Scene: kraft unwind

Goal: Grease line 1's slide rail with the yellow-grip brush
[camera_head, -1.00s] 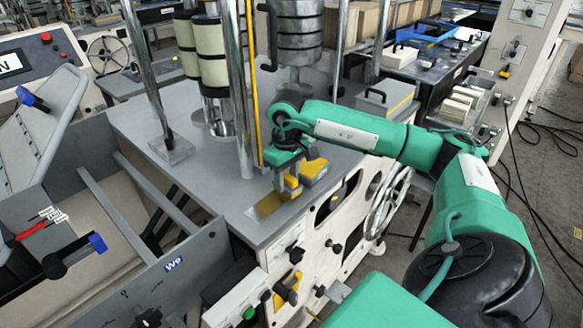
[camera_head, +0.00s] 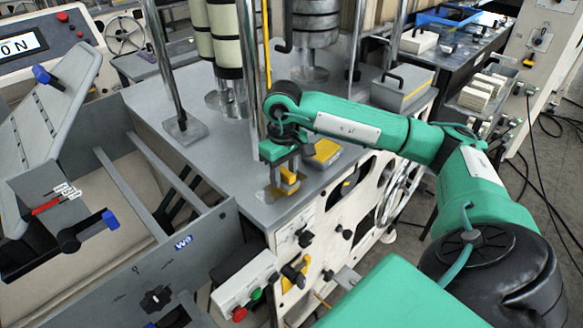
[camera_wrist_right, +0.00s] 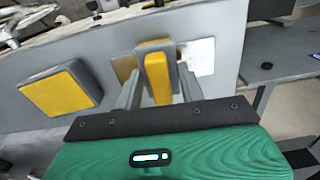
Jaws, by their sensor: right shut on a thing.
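My right gripper (camera_head: 287,184) is shut on the yellow-grip brush (camera_head: 289,176), over the near corner of the grey machine deck. In the right wrist view the yellow grip (camera_wrist_right: 154,70) stands between the two fingers. Its lower end and bristles are hidden. No part is clearly recognisable as the slide rail. My left gripper is out of view.
A yellow-topped grey block (camera_head: 325,152) lies beside the gripper; it also shows in the right wrist view (camera_wrist_right: 62,90). Upright chrome posts (camera_head: 247,80) and a roll stack (camera_head: 315,45) stand behind. A grey box (camera_head: 402,90) with a handle sits at the deck's right.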

